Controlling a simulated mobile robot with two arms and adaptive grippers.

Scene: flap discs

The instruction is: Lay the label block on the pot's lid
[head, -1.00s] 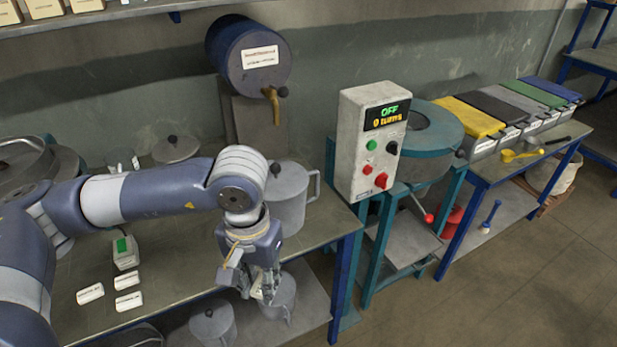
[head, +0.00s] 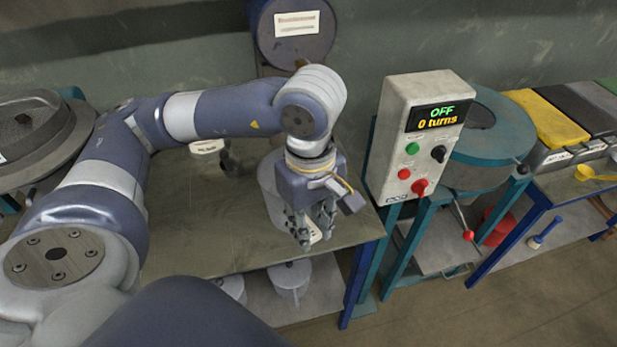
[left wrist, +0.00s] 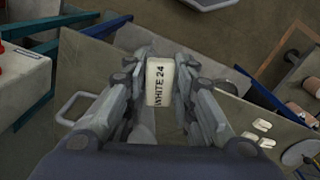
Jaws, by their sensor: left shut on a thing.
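My left gripper (head: 308,232) is shut on the white label block (left wrist: 160,83), which reads "WHITE 24" in the left wrist view. The block (head: 315,236) shows as a small pale piece between the fingers in the head view. A grey pot (head: 268,190) stands on the bench behind the gripper and wrist, which hide most of it and its lid. In the left wrist view a grey loop handle (left wrist: 66,108) shows left of the fingers. I cannot tell how high the block is above the pot. My right gripper is not in view.
The control box (head: 415,135), reading "OFF, 0 turns", stands close right of the gripper. A blue drum (head: 292,45) hangs behind. Lidded pots (head: 290,283) stand on the lower shelf. Loose white blocks (left wrist: 257,131) lie on the bench, whose middle (head: 200,215) is fairly clear.

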